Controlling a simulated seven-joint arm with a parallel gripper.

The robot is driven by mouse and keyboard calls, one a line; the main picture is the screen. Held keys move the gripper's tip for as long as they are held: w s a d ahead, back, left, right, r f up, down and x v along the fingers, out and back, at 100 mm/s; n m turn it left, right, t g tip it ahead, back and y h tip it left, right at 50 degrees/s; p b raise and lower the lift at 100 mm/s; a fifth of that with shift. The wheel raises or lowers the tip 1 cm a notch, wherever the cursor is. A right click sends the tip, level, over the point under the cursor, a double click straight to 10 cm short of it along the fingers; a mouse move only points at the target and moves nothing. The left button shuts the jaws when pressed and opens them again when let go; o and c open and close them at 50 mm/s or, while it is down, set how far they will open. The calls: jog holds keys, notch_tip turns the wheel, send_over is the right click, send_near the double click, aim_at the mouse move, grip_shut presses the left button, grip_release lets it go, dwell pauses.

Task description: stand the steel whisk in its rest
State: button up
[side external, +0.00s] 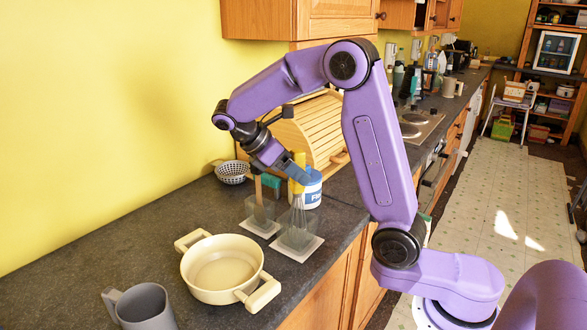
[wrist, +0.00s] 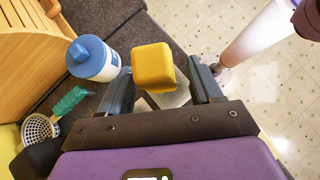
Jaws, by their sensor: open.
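The steel whisk has a yellow handle (side external: 298,170) and thin wire loops (side external: 297,217). It stands about upright, with its wires inside a clear-walled rest on a pale square base (side external: 299,248). My gripper (side external: 291,172) is at the handle, angled down from the upper left. In the wrist view, the whisk's yellow handle end (wrist: 153,66) is between the two spread fingers of my gripper (wrist: 158,75). The fingers are open, with a gap visible on the right of the handle. Part of the pale rest (wrist: 172,98) shows below the handle. The wires are hidden in that view.
A blue-lidded white tub (side external: 312,194) is close behind the whisk. A cream pan (side external: 222,268), grey mug (side external: 141,308) and colander (side external: 232,172) are also on the counter.

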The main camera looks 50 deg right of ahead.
jog(key=shift+w+a+r, duration=0.1)
jog(key=shift+a+r, duration=0.05)
jog(key=v, duration=0.7)
jog(key=shift+a+r, duration=0.15)
jog(key=shift+a, duration=0.05)
dwell(1.6)
jog(key=shift+w, duration=0.15)
dwell(0.4)
jog(key=x, duration=0.8)
jog(key=shift+d+r, duration=0.1)
jog(key=shift+r, duration=0.05)
notch_tip(320, 180, up, 15)
jog(key=a+f+n+t, duration=0.1)
jog(key=a+n+t, duration=0.7)
jog(key=a, duration=2.6)
jog(key=shift+s+a+f+n, duration=0.25)
jog(key=shift+a+f+n, duration=0.05)
jog(key=shift+n, duration=1.4)
